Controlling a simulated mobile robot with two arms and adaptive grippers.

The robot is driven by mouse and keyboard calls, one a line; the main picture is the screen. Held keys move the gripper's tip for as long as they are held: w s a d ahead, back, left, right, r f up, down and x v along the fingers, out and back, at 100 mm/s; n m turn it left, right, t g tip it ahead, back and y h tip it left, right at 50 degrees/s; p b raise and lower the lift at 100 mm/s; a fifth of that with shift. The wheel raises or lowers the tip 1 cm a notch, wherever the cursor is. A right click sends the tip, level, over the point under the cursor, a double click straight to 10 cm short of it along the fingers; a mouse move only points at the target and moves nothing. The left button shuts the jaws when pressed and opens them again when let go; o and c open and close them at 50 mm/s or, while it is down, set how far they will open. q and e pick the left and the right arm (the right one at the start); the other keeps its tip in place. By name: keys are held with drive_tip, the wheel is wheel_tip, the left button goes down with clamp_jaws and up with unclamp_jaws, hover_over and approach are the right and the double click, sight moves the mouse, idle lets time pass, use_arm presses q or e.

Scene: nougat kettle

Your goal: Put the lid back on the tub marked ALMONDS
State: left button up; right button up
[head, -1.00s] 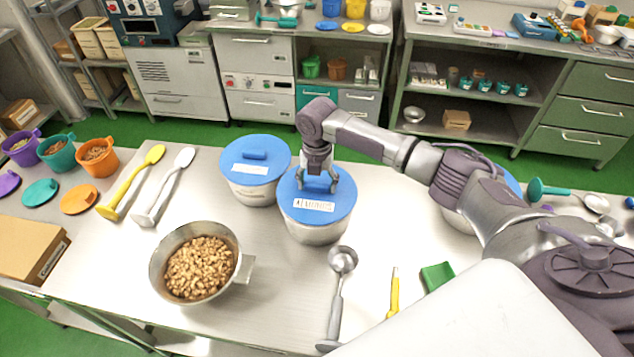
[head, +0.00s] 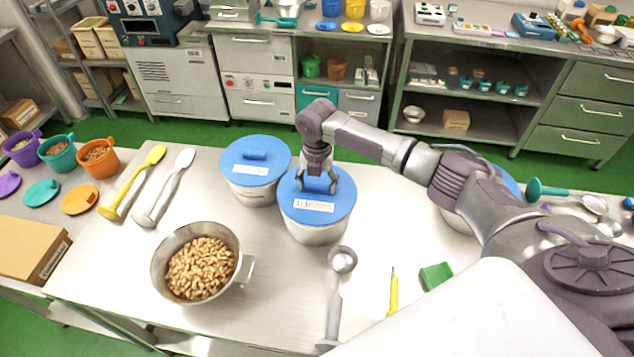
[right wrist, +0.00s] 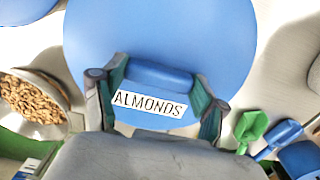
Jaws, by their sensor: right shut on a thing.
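The ALMONDS tub (head: 316,233) is a round metal tub on the steel table, in the middle of the head view. Its blue lid (head: 332,206) lies on top of it, level, with a white label reading ALMONDS (right wrist: 150,103) in the right wrist view. My right gripper (head: 317,186) is over the lid. It is shut on the lid's raised blue handle (right wrist: 160,75), with a finger at each side. The tub's rim is hidden under the lid. My left gripper is not in view.
A second blue-lidded tub (head: 255,168) stands close behind left. A pan of nuts (head: 198,268) is at front left, and a metal scoop (head: 341,262) lies at front right.

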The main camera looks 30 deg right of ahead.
drive_tip(key=shift+f, duration=0.45)
idle(1.1)
drive_tip(key=o, duration=1.2)
drive_tip(key=shift+r+p, duration=0.75)
drive_tip(key=shift+r, duration=2.8)
drive_tip(key=shift+f, duration=0.1)
